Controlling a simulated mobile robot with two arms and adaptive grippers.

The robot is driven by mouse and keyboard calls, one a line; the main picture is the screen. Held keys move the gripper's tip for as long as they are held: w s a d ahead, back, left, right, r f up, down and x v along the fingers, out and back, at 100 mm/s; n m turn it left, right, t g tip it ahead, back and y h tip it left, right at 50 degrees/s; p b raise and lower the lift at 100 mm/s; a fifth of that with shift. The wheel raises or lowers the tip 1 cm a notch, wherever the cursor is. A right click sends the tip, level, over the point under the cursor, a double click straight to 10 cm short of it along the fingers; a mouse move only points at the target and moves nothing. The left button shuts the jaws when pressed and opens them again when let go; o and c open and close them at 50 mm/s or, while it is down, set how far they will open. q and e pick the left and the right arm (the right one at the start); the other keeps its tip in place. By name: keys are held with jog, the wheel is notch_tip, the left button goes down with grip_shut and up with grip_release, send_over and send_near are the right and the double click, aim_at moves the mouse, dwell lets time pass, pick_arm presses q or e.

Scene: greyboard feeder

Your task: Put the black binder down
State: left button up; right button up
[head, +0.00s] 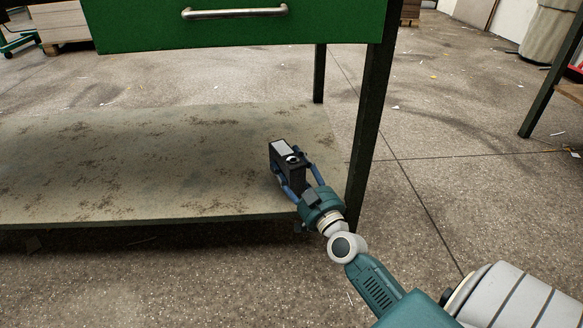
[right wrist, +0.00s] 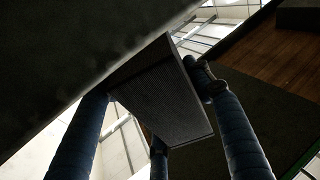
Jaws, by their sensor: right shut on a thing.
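The black binder (head: 289,169) is a dark upright box shape with a pale label on its top left and a round ring on its spine. My right gripper (head: 296,186) is shut on it, with blue fingers on either side. The binder is at the right end of the low shelf (head: 140,165) of a green workbench. I cannot tell whether its lower edge touches the shelf. In the right wrist view the binder (right wrist: 165,95) is between the blue fingers (right wrist: 165,130). My left gripper is not in view.
A dark bench leg (head: 368,130) stands just right of the binder. A green drawer (head: 235,25) with a metal handle hangs above the shelf. The shelf is bare to the left. Another bench (head: 548,85) stands at the far right.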

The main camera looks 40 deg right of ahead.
jog(key=shift+f+b, duration=0.45)
jog(key=shift+f, duration=0.15)
jog(key=o, duration=1.1)
jog(key=shift+o, duration=0.2)
jog(key=shift+r, duration=0.1)
jog(key=shift+r+p, duration=0.7)
jog(key=shift+r, duration=0.05)
jog(key=p+v, duration=0.3)
jog(key=v, duration=0.9)
jog(key=shift+f, duration=0.2)
